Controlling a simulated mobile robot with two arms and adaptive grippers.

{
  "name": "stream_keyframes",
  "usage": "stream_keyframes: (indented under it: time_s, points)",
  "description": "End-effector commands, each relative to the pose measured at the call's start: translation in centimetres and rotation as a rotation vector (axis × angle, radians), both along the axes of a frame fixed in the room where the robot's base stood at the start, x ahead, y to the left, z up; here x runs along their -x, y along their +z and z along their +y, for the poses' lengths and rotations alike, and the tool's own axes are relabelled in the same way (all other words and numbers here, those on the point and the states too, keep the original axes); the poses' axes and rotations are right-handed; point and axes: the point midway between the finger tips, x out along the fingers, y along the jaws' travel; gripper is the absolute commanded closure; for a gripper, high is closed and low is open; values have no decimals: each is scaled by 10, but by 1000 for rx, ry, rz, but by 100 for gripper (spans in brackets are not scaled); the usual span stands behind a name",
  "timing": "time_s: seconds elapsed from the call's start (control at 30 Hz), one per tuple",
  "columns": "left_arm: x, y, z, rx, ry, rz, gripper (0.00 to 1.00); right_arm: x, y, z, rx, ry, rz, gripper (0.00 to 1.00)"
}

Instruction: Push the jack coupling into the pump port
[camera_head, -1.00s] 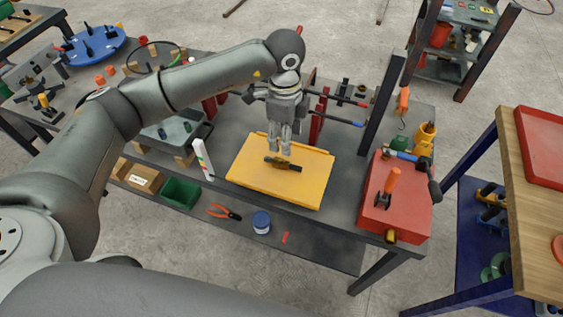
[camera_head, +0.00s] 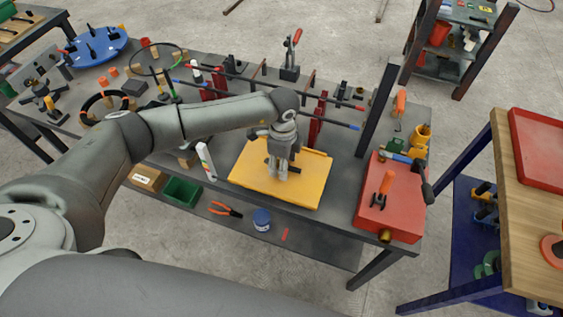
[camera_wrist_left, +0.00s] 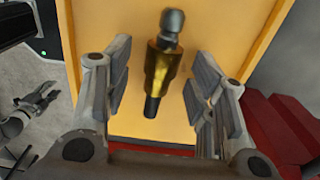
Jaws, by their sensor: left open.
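The jack coupling (camera_wrist_left: 163,65) is a brass-coloured body with a grey knob at one end and a dark stem at the other. It lies on the yellow tray (camera_head: 310,190); in the head view my gripper mostly hides it. My left gripper (camera_head: 277,174) is low over the tray. In the wrist view its open fingers (camera_wrist_left: 163,95) stand on either side of the coupling, with gaps. The red pump box (camera_head: 376,215) stands at the bench's right end, with a brass port (camera_head: 384,236) low on its front. A grey fingered shape, apparently my right gripper (camera_wrist_left: 38,105), shows at the wrist view's left.
Red uprights (camera_head: 318,120) carry bars behind the tray. A dark post (camera_head: 378,108) stands between tray and pump box. The lower shelf holds a green bin (camera_head: 182,191), pliers and a blue-lidded jar (camera_head: 261,219).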

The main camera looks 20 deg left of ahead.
Motion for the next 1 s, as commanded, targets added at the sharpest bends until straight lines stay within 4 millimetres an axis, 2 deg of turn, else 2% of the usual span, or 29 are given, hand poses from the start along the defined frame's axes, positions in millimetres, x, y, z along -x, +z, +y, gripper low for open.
stream_keyframes:
  time_s: [0.17,0.57,1.0]
  points:
    - [0,0,0,0,-1,0,50,0,-1,1,-1,0,0,62]
    - [0,0,0,0,0,0,100,0,0,2,-2,0,0,62]
    - [0,1,0,1,0,-1,100,0,-1,2,-2,0,0,62]
